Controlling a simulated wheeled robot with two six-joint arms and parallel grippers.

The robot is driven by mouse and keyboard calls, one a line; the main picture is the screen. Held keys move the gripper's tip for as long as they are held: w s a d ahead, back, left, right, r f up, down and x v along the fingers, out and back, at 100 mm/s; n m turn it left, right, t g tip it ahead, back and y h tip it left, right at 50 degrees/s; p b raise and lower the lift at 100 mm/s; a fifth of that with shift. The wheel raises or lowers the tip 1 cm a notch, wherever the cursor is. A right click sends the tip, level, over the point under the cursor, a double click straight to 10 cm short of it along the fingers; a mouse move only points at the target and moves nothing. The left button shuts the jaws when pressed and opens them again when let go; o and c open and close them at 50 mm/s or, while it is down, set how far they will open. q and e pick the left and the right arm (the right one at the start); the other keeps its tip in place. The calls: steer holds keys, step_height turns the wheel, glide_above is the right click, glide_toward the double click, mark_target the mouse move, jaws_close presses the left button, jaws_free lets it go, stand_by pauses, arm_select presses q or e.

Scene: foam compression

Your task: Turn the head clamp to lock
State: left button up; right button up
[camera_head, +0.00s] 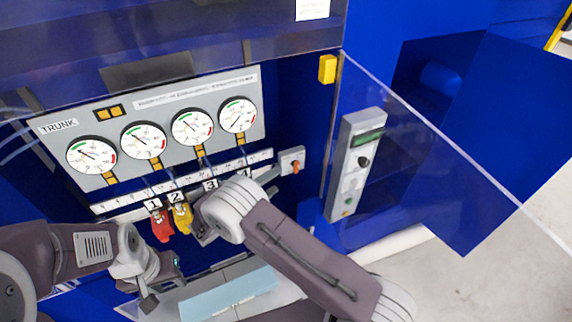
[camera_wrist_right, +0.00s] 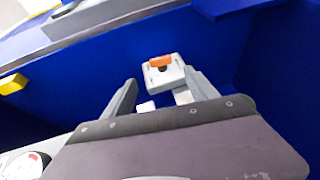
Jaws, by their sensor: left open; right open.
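A small orange knob (camera_head: 296,167), which I take to be the head clamp, sits on a light grey block (camera_head: 287,157) on the blue wall right of the gauge panel. In the right wrist view the orange knob (camera_wrist_right: 160,62) lies crosswise on its block (camera_wrist_right: 170,80). My right gripper (camera_head: 270,181) is open, its fingers pointing at the block. In the wrist view the right gripper (camera_wrist_right: 162,90) has one finger on each side, short of the knob; I see no contact. My left gripper (camera_head: 163,282) is open and empty at lower left.
A panel with several round gauges (camera_head: 143,139) stands behind my arms. Red (camera_head: 162,226) and yellow (camera_head: 181,217) handles hang below it, near my right wrist. A clear door panel (camera_head: 430,130) and a grey control box (camera_head: 356,165) are to the right. A light blue plate (camera_head: 228,291) lies below.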

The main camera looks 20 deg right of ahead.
mark_target(295, 168)
steer(key=p+x, duration=0.4)
steer(key=x, duration=0.5)
steer(key=shift+p, duration=0.35)
steer(key=shift+d, duration=0.25)
steer(key=shift+w+f, duration=0.1)
